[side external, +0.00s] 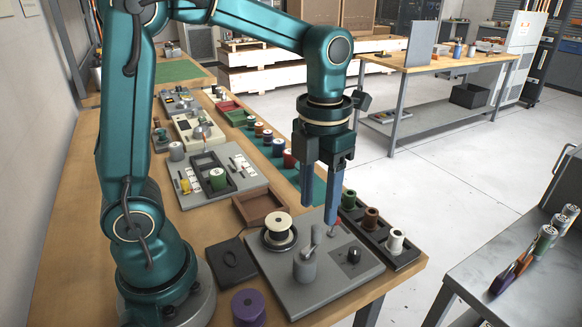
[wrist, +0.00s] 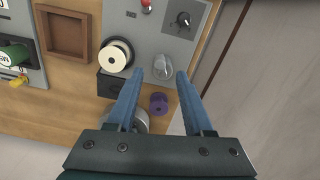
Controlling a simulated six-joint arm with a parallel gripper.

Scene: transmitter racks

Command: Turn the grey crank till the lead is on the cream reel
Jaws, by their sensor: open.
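The cream reel (side external: 278,228) stands on a black round base on the grey panel (side external: 355,281); it also shows in the wrist view (wrist: 114,57). The grey crank (side external: 304,266) is a short grey cylinder with an upright handle, right of the reel; it also shows in the wrist view (wrist: 163,67). My gripper (side external: 318,212) points down above the panel, its two blue fingers apart and nothing held. In the wrist view the crank appears between and just beyond the fingertips (wrist: 160,73). I cannot make out the lead.
A red knob (side external: 337,223) and a black dial (side external: 353,256) are on the same panel. A dark rack with green, brown and white reels (side external: 395,240) stands to the right. A purple reel (side external: 248,306), a black box (side external: 231,262) and an empty brown tray (side external: 260,207) are close by.

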